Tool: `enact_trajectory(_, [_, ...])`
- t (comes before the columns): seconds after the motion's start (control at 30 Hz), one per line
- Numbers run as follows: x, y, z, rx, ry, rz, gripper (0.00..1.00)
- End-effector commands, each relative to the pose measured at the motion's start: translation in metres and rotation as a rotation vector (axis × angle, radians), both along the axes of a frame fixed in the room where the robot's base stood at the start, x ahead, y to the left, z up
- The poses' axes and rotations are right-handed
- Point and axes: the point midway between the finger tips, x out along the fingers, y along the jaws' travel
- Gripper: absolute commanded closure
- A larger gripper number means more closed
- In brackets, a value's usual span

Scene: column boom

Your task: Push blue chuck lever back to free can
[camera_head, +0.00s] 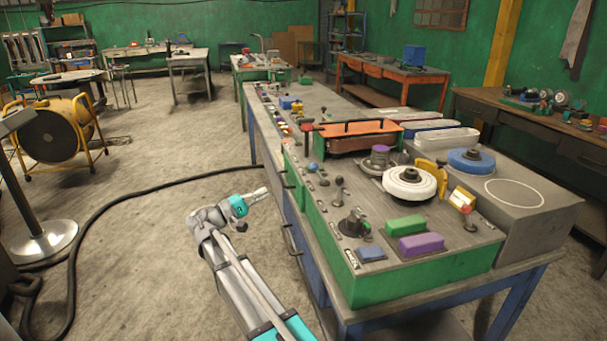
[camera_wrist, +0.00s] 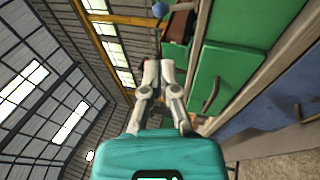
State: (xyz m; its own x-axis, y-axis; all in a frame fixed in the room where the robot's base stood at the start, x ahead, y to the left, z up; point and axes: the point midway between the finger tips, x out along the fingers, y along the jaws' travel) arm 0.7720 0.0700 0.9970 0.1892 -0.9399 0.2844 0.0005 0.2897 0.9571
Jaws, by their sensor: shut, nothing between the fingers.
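A small blue ball knob (camera_head: 313,167) sits at the left edge of the green-sided bench unit; it also shows at the top of the wrist view (camera_wrist: 160,9). I cannot tell whether it is the chuck lever. A blue round chuck-like disc (camera_head: 471,158) sits on the grey box at the right. A short purple-and-grey cylinder (camera_head: 380,156) stands behind a white round disc (camera_head: 409,184); I cannot tell if it is the can. My gripper (camera_head: 264,191) is shut and empty, left of the bench and apart from it. Its closed fingers show in the wrist view (camera_wrist: 160,66).
The bench unit (camera_head: 400,288) carries black knobs, a dark lever (camera_head: 339,188), a red-knobbed lever (camera_head: 467,212), green and purple blocks, and an orange-topped tray (camera_head: 358,128). Handles (camera_head: 294,238) stick out from the bench's left side. A black cable crosses the open floor at left.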

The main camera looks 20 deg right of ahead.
Motion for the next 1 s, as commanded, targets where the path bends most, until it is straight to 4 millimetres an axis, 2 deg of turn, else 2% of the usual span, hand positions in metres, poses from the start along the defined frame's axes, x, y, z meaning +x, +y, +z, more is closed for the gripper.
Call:
enact_trajectory(0.27, [0.0, -0.002, 0.001, 0.001, 0.0, 0.0, 1.0])
enact_trajectory(0.47, [0.002, -0.013, 0.005, 0.002, 0.0, -0.001, 1.0])
enact_trajectory(0.67, [0.006, -0.035, 0.012, 0.002, 0.0, -0.002, 1.0])
enact_trajectory(1.0, [0.016, -0.085, 0.027, 0.002, 0.0, -0.003, 1.0])
